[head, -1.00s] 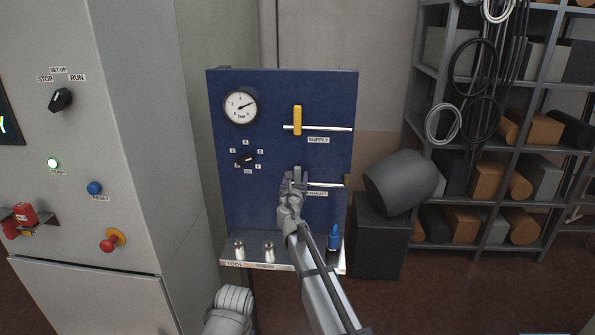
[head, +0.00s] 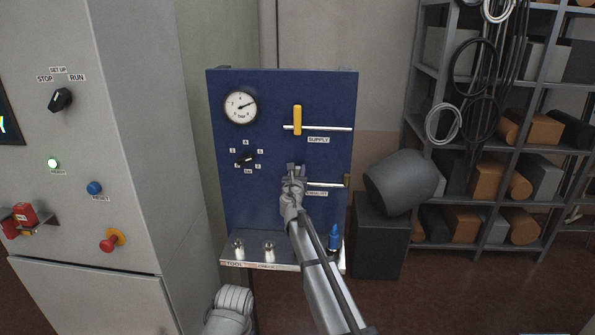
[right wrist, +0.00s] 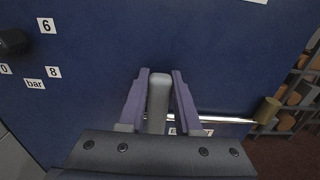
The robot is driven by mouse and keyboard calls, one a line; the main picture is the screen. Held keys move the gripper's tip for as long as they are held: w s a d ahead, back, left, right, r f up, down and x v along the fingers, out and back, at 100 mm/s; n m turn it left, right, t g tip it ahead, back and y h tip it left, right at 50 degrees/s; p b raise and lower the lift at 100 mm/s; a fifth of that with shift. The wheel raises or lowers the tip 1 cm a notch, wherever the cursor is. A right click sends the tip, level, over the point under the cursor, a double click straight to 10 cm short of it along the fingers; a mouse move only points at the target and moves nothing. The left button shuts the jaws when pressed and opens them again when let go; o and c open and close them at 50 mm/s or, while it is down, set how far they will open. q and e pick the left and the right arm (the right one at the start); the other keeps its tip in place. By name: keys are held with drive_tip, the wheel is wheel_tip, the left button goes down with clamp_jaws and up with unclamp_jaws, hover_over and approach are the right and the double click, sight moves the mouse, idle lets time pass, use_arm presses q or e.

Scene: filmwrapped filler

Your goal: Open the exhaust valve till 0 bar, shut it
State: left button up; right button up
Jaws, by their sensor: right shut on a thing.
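The blue panel (head: 270,140) carries a round bar gauge (head: 240,108); its needle points up and right, well off its lower end, but the figure is too small to read surely. The exhaust valve's grey lever (right wrist: 158,100) stands upright, across its horizontal pipe (right wrist: 225,119). My right gripper (head: 295,172) is at this lever; in the right wrist view its two fingers (right wrist: 159,95) are shut on the lever, one on each side. In the head view the fingers mostly hide the lever. My left gripper's fingers are not in view.
The yellow supply lever (head: 297,120) stands upright across its pipe above. A black selector knob (head: 246,159) is left of my gripper. A ledge (head: 255,265) below holds small fittings and a blue piece (head: 334,238). A grey cabinet (head: 110,200) stands left, shelves (head: 480,150) right.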

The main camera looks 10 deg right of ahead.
clamp_jaws()
idle(0.8)
